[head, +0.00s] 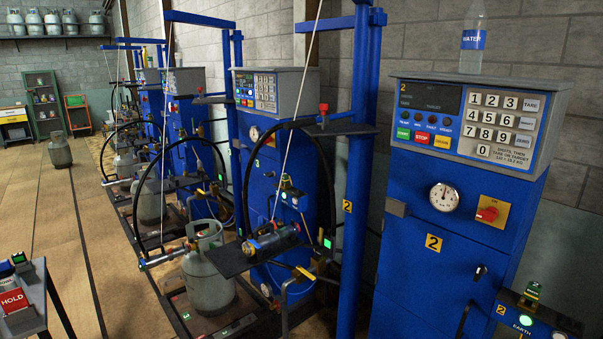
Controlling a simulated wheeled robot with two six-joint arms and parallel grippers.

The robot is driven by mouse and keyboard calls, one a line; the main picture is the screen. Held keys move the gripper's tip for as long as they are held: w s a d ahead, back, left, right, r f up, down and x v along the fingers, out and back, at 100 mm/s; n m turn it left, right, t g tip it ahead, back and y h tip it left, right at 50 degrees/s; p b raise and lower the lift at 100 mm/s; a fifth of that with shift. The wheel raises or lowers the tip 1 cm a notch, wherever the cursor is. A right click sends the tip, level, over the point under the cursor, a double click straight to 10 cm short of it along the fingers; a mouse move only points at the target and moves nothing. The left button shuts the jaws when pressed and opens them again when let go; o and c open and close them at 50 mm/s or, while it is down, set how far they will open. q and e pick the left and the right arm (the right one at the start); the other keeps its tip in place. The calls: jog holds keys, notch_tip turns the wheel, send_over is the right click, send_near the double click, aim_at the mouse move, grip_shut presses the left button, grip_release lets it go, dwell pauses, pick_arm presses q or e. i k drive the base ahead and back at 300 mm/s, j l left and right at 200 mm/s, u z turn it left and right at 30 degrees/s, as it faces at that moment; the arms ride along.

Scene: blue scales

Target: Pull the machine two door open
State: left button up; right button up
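Machine two (440,200) is the large blue cabinet at the right of the head view, marked with a yellow "2" label (433,243). Its lower front panel, which looks like the door (425,290), appears shut and flush with the cabinet. A small dark handle or latch (480,272) sits at the right of this panel. The panel's bottom runs out of the frame. Neither of my grippers is in view.
A blue post (358,180) stands left of machine two. An earth-clamp box (525,322) stands at its lower right. A water bottle (473,40) stands on top. Left are a grey gas cylinder (208,275), a HOLD stand (20,300) and open floor (60,220).

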aim_at(427, 269)
jog(key=i+l+z, duration=0.15)
jog(key=z, duration=0.65)
